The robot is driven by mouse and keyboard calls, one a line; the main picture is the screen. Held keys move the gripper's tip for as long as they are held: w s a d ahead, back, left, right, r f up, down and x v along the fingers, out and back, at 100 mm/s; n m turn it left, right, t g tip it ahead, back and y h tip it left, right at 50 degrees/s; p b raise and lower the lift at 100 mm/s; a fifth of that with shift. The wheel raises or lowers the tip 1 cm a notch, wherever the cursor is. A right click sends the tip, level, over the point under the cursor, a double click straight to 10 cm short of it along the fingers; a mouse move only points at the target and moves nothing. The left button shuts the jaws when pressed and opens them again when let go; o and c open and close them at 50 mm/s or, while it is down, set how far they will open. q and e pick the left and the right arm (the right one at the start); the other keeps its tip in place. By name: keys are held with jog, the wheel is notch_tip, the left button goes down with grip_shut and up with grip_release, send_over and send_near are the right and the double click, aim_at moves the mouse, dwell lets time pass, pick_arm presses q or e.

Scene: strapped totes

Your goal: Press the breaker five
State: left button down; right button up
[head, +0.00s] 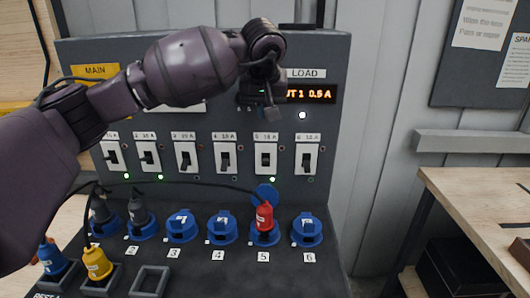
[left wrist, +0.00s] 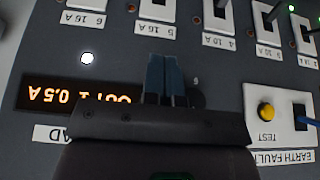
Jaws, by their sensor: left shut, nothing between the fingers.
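Breaker five (head: 265,159) is a white-framed switch with a dark toggle, fifth in the row on the grey panel. A green lamp glows below it. In the left wrist view, upside down, breaker five (left wrist: 157,10) is cut by the top edge. My left gripper (head: 272,114) is above breaker five in the head view, in front of the display. Its blue-grey fingers (left wrist: 166,80) are together and empty, pointing toward breaker five in the wrist view. I see no contact with the toggle. My right gripper is not in view.
Breaker four (head: 225,159) and breaker six (head: 307,159) flank breaker five closely. A red plug (head: 264,217) stands in socket five below. The display (head: 318,94) reads 0.5 A. A yellow test button (left wrist: 266,112) shows in the wrist view. A wooden bench (head: 470,200) stands right.

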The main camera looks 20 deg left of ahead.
pick_arm(q)
send_over(264, 160)
notch_tip(264, 160, down, 9)
jog(key=shift+w+f, duration=0.1)
jog(key=shift+s+d+f+p, duration=0.1)
jog(key=shift+s+f+p, duration=0.1)
jog(key=shift+f, duration=0.3)
jog(key=shift+s+d+f+p, duration=0.1)
jog(key=shift+s+f+p, duration=0.1)
jog(key=shift+f, duration=0.3)
jog(key=shift+s+f, duration=0.2)
jog(key=shift+f, duration=0.6)
jog(key=shift+s+f, duration=0.1)
jog(key=shift+f, duration=0.1)
jog(key=shift+s+d+t+b, duration=0.1)
jog(key=shift+t+b, duration=0.25)
jog(key=shift+t, duration=0.05)
